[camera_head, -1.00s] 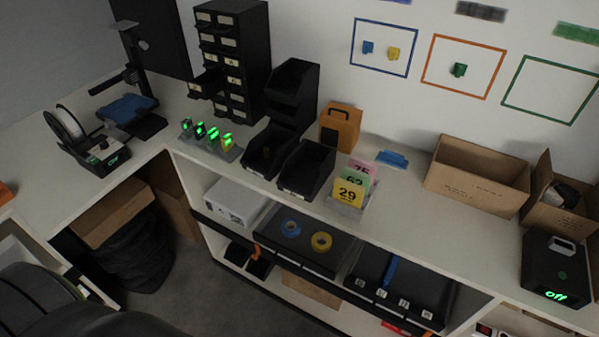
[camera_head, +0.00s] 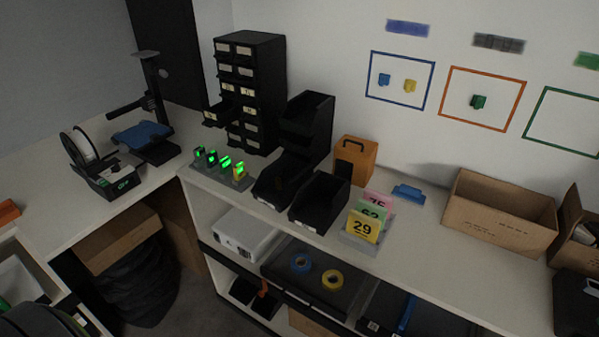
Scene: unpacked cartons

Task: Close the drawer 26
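A black cabinet of small drawers (camera_head: 268,92) with pale labels stands on the counter against the back wall, left of the middle. One drawer (camera_head: 217,117) in its left column sticks out toward the front left. The other drawers look shut. The label numbers are too small to read, so I cannot tell which one is 26. Neither of my grippers is in view.
A rack with glowing green displays (camera_head: 220,167) stands before the cabinet. Black bins (camera_head: 319,201) and an orange box (camera_head: 355,160) are to its right. A stand with a blue platform (camera_head: 142,135) is to its left. A carton (camera_head: 500,214) sits further right.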

